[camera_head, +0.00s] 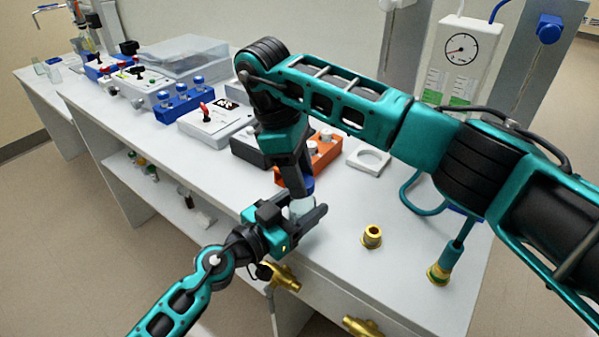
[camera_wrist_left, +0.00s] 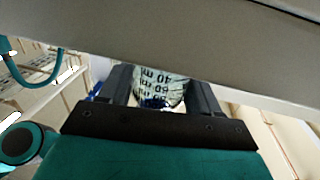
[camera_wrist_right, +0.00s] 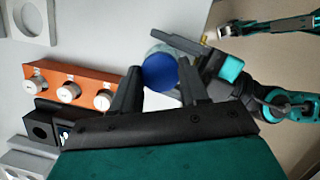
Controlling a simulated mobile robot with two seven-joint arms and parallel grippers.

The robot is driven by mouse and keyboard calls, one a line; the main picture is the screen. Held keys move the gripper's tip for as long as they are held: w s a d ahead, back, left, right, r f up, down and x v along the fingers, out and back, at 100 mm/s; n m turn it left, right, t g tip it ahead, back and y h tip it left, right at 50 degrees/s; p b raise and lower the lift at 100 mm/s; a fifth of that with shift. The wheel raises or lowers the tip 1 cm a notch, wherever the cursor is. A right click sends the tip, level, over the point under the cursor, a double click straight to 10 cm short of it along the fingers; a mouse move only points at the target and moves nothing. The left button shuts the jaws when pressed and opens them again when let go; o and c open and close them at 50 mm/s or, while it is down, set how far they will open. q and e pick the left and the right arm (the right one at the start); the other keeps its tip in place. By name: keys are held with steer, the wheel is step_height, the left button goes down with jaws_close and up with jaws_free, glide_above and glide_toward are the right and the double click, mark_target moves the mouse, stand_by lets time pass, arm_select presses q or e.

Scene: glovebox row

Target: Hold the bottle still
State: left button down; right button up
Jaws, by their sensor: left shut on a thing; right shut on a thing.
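The bottle (camera_head: 301,207) is a clear vessel with a blue cap (camera_head: 307,184), upright over the front part of the bench. My left gripper (camera_head: 305,215) is shut on the bottle's body from the front. In the left wrist view the bottle (camera_wrist_left: 160,86) shows dark printed markings between the two fingers. My right gripper (camera_head: 303,190) comes down from above and is shut on the blue cap. In the right wrist view the cap (camera_wrist_right: 160,72) sits between the right fingertips. The fingers and arm hide much of the bottle, and I cannot tell whether its base touches the bench.
An orange block with white knobs (camera_head: 325,150) stands behind the bottle. A white holder with a round opening (camera_head: 368,160) and a brass fitting (camera_head: 372,236) are to the right. A teal hose with a brass end (camera_head: 439,272) lies farther right. Brass valves (camera_head: 283,277) are at the front edge.

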steer(key=o, duration=1)
steer(key=shift+r, duration=0.1)
steer(key=shift+r, duration=2.2)
steer(key=shift+c, duration=0.4)
